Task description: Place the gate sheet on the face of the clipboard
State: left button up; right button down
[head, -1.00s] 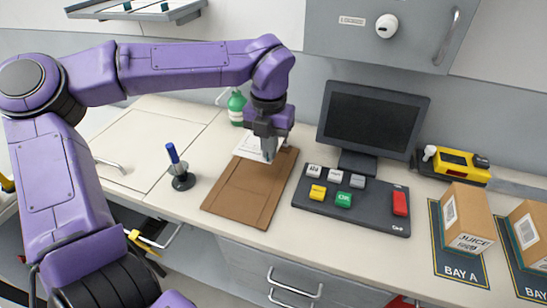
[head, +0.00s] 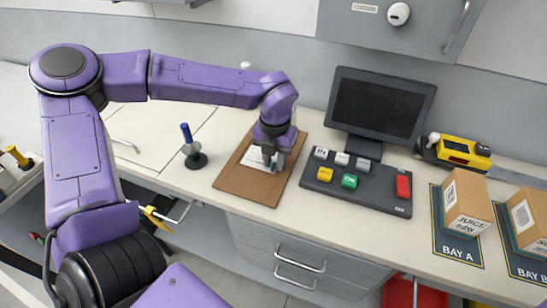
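The brown clipboard (head: 243,187) lies flat on the counter, in front of the monitor's left side. The gate sheet (head: 254,160), white with print, is over the upper middle of the clipboard's face, within its edges. My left gripper (head: 270,163) points down over the right part of the sheet and appears shut on it. I cannot tell whether the sheet touches the board or is slightly above it. The gripper and wrist hide part of the sheet and the clipboard's top. My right gripper is not in view.
A keypad (head: 357,184) with coloured keys sits right of the clipboard, below the monitor (head: 378,105). A blue-handled stamp or pen stand (head: 194,152) stands left of it. Juice boxes (head: 467,207) and a yellow device (head: 457,152) are farther right. Drawers are below the counter.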

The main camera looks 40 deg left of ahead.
pick_arm(q)
jog(key=shift+r, duration=0.1)
notch_tip(320, 180, up, 12)
jog(key=b, duration=0.1)
jog(key=shift+r, duration=0.15)
